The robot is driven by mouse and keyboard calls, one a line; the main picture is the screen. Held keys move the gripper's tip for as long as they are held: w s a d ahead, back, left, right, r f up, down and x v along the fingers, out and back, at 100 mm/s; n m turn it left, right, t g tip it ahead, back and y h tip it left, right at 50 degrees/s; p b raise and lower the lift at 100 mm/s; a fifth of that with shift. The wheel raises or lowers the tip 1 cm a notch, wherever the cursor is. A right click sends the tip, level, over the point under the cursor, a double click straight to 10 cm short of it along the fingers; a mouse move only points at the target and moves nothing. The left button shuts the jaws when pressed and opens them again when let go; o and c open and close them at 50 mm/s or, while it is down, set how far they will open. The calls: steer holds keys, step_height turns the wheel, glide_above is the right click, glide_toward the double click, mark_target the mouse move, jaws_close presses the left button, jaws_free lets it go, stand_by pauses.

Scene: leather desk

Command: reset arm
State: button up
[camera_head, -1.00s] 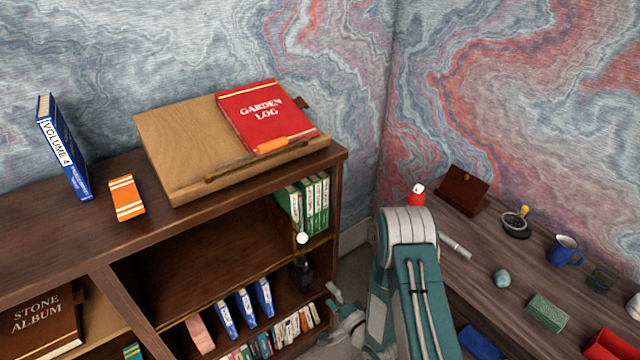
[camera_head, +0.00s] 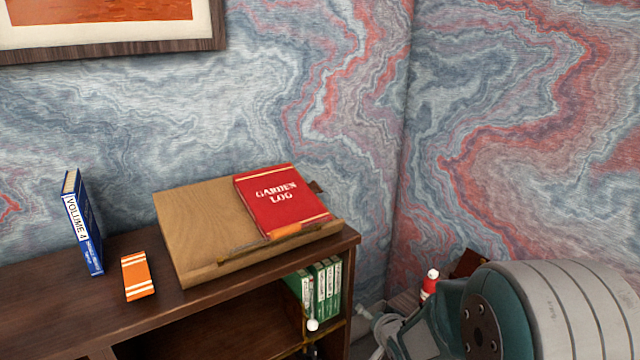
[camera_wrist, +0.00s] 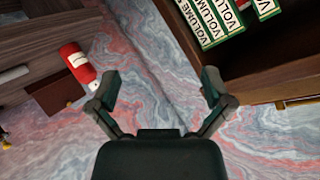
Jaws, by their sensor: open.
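My gripper (camera_wrist: 160,88) is open in the wrist view, its two dark green fingers spread wide with nothing between them. It hangs clear of the shelf and the desk, with the marbled wall beyond it. In the head view my teal and grey arm fills the lower right corner, and its joint hides most of the desk.
A bookcase (camera_head: 200,308) holds green volumes (camera_head: 322,286), also in the wrist view (camera_wrist: 212,20). On top are a wooden slope (camera_head: 195,225) with the red Garden Log (camera_head: 283,203), an orange book (camera_head: 137,276) and blue Volume 4 (camera_head: 84,222). A red bottle (camera_head: 429,285) stands right.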

steer(key=s+d+r+n+g, duration=0.1)
steer(key=s+r+g, duration=0.1)
steer(key=s+r, duration=0.3)
steer(key=s+d+r+n+g+h, duration=0.1)
steer(key=s+r, duration=0.4)
steer(key=s, duration=0.9)
steer(key=s+d+r+n+g+h, duration=0.1)
steer(key=s+r, duration=0.4)
steer(key=s, duration=0.5)
steer(key=shift+s+r+n+g, duration=0.15)
steer(key=shift+s+n+g, duration=0.05)
steer(key=shift+n+g, duration=0.8)
